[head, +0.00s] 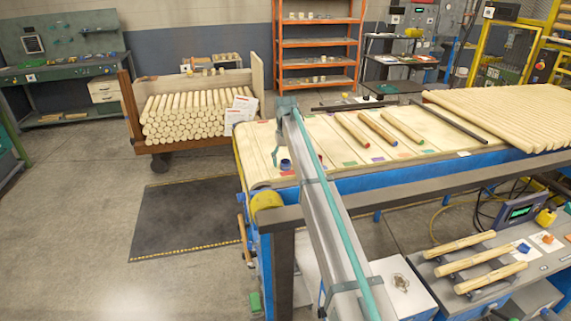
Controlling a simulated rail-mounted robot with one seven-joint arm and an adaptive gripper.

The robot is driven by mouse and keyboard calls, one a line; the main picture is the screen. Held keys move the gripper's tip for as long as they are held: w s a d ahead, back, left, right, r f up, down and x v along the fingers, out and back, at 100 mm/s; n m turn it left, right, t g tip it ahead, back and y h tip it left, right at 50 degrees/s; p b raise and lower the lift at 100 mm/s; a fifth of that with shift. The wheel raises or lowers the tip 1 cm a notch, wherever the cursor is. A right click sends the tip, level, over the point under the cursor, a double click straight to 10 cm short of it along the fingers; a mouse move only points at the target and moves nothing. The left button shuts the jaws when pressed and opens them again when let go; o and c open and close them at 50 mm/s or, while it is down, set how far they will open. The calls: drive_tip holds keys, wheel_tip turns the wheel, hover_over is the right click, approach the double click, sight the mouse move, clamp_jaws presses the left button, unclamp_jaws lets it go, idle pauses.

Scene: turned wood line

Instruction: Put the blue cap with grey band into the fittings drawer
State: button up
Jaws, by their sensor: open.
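Another small blue piece (523,247) lies on a white card on the lower right bench. Both are too small to show a grey band, so I cannot tell which is the named cap. A pale drawer unit (105,90) hangs under the green bench at the far left. It looks shut, and I cannot tell if it is the fittings drawer.
The grey beam with a teal strip (330,225) crosses the conveyor table (300,133). Several dowels lie on that table and on the lower bench (440,268). A wooden cart (130,115) holds stacked dowels. Open floor (80,215) lies left of a dark mat (185,220).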

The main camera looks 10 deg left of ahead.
drive_tip(key=shift+f, duration=0.4)
drive_tip(key=c, duration=0.9)
drive_tip(key=shift+c, duration=0.2)
drive_tip(key=shift+r, duration=0.15)
